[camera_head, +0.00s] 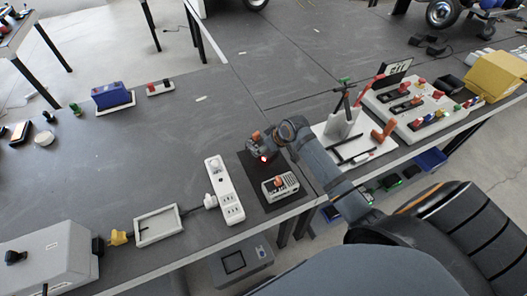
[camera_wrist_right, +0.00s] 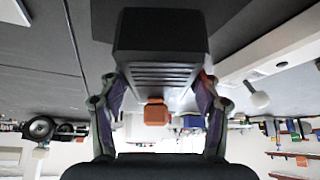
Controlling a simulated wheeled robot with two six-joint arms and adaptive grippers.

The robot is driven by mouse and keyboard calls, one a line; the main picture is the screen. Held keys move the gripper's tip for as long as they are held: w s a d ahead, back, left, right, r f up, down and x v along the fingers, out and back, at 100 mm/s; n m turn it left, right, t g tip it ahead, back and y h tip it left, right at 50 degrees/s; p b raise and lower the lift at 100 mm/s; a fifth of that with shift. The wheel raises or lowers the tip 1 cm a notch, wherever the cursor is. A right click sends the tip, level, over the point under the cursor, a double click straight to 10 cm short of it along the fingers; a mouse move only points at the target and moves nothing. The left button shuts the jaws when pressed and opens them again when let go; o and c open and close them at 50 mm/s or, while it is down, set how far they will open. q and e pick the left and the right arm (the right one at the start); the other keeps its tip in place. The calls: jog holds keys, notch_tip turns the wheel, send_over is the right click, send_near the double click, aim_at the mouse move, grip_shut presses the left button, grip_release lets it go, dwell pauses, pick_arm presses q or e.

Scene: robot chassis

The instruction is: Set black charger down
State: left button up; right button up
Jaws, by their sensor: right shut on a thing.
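My right gripper (camera_head: 268,143) is shut on the black charger, its two fingers on either side of it. The charger (camera_head: 256,147) is dark and boxy, with a small red glow beside it. In the right wrist view the charger (camera_wrist_right: 160,45) fills the space between the fingertips (camera_wrist_right: 160,92), its slotted face towards the camera and an orange piece below it. In the head view it is over the far part of a black mat (camera_head: 249,178). I cannot tell whether it touches the mat. My left gripper is not in view.
A white power strip (camera_head: 224,190) stands just left of the mat. A white board with tools (camera_head: 352,150) lies to the right. The table beyond the mat is clear.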

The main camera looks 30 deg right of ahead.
jog(key=shift+w+d+f, duration=0.1)
jog(key=shift+w+f, duration=0.4)
jog(key=shift+f, duration=0.05)
notch_tip(320, 180, down, 2)
jog(key=shift+f+p, duration=0.15)
jog(key=shift+p, duration=0.3)
jog(key=shift+f, duration=0.4)
jog(key=shift+f, duration=0.2)
jog(key=o, duration=1.6)
jog(key=shift+c, duration=0.2)
